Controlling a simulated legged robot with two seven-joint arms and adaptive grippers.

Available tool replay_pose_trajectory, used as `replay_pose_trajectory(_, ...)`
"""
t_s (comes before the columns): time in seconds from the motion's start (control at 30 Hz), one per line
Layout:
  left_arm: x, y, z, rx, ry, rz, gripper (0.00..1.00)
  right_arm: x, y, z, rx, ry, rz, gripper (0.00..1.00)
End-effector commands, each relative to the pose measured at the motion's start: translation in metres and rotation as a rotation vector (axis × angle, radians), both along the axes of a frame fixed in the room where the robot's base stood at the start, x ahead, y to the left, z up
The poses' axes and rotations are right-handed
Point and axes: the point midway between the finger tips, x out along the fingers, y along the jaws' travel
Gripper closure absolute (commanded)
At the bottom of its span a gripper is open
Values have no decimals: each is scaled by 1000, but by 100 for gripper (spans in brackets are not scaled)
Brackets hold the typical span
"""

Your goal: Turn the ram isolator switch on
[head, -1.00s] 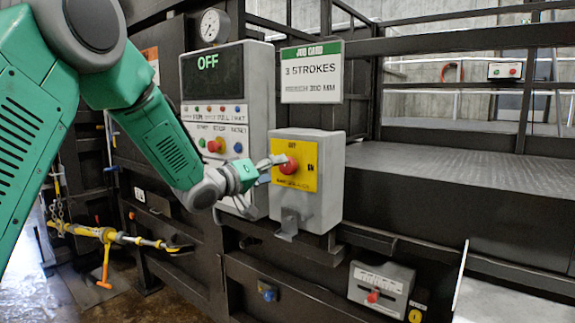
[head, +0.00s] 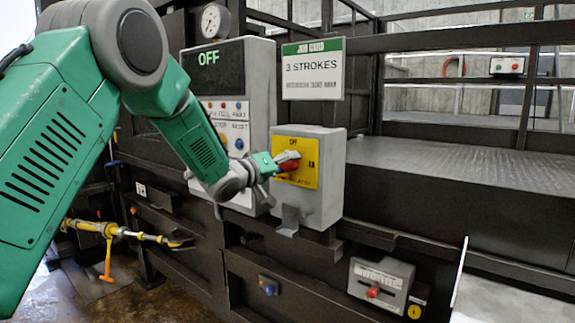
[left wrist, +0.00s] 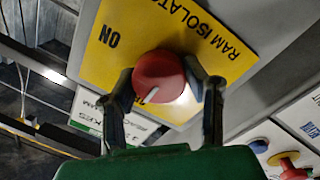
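The ram isolator switch is a red round knob (head: 289,164) on a yellow plate (head: 308,179), on the front of a grey box (head: 325,190). In the left wrist view the knob (left wrist: 163,75) shows large, with a pale mark on its lower side. The word ON is at the plate's left in that view; the lower lettering is partly hidden by the knob. My left gripper (head: 276,163) is at the knob, its fingers (left wrist: 165,85) on either side of it. I cannot tell whether both press on it. My right gripper is not in view.
A taller grey control panel (head: 257,90) with an OFF display stands just left of the box. A job card (head: 313,72) reading 3 STROKES hangs above it. A ledge (head: 365,235) runs below. A grey unit with a red knob (head: 380,287) is lower right.

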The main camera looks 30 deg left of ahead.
Motion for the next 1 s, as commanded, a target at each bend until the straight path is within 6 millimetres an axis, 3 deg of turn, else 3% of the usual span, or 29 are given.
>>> replay_pose_trajectory(0.37, 0, 0, -3, 99, -2, 0, 88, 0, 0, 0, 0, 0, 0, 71)
replay_pose_trajectory(1.0, -1, 0, -4, 669, -43, 0, 88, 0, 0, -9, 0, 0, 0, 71)
